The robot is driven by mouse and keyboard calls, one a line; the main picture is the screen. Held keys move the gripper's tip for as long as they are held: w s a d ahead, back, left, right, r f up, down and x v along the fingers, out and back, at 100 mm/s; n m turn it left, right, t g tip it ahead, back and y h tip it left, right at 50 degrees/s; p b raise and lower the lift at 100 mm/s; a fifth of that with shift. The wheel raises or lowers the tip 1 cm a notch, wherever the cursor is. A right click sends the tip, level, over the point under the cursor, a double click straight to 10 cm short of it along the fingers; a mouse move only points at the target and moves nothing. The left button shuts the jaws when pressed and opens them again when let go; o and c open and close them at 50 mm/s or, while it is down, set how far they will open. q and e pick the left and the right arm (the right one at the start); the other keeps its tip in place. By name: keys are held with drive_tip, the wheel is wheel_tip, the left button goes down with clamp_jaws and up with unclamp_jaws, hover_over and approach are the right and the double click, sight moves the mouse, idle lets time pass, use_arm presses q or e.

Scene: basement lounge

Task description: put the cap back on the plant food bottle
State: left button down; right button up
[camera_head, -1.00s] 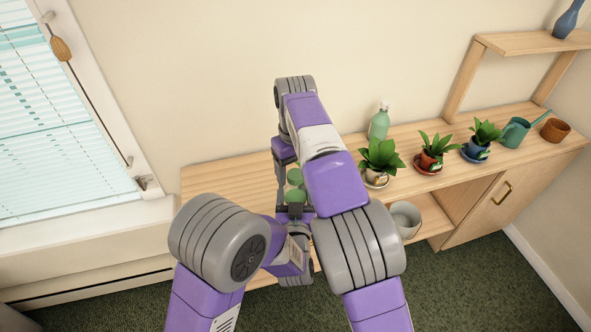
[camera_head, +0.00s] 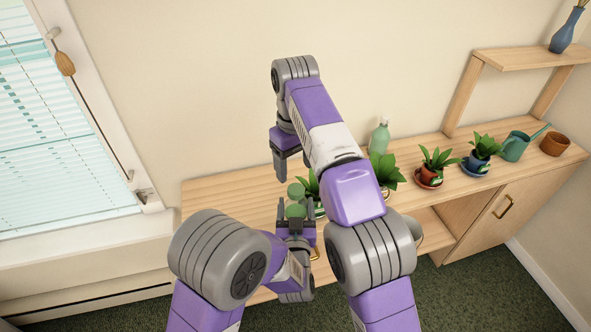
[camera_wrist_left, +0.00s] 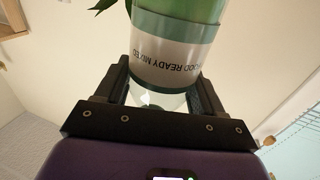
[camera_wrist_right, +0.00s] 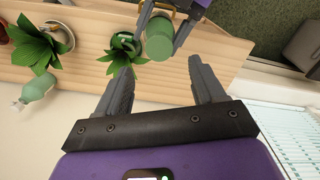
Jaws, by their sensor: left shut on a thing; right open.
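The green plant food bottle (camera_head: 296,211), with a white label band (camera_wrist_left: 170,60), stands between the fingers of my left gripper (camera_head: 296,222), which is shut on it. My right gripper (camera_wrist_right: 160,75) is open and empty, above and apart from the cap. In the head view its fingers (camera_head: 281,168) are partly hidden by my own arm.
A wooden shelf unit (camera_head: 225,195) runs along the wall. On it stand a spray bottle (camera_head: 379,138), potted plants (camera_head: 437,160), a watering can (camera_head: 515,147) and a terracotta pot (camera_head: 555,144). The shelf's left end is clear. A window (camera_head: 60,130) is at left.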

sight(296, 189)
drive_tip(key=shift+d+r, duration=0.1)
drive_tip(key=shift+r, duration=0.35)
drive_tip(key=shift+f, duration=4)
drive_tip(key=shift+c, duration=0.4)
drive_tip(key=c, duration=1.1)
drive_tip(key=shift+o, duration=0.2)
drive_tip(key=o, duration=1.2)
drive_tip(key=shift+o, duration=0.2)
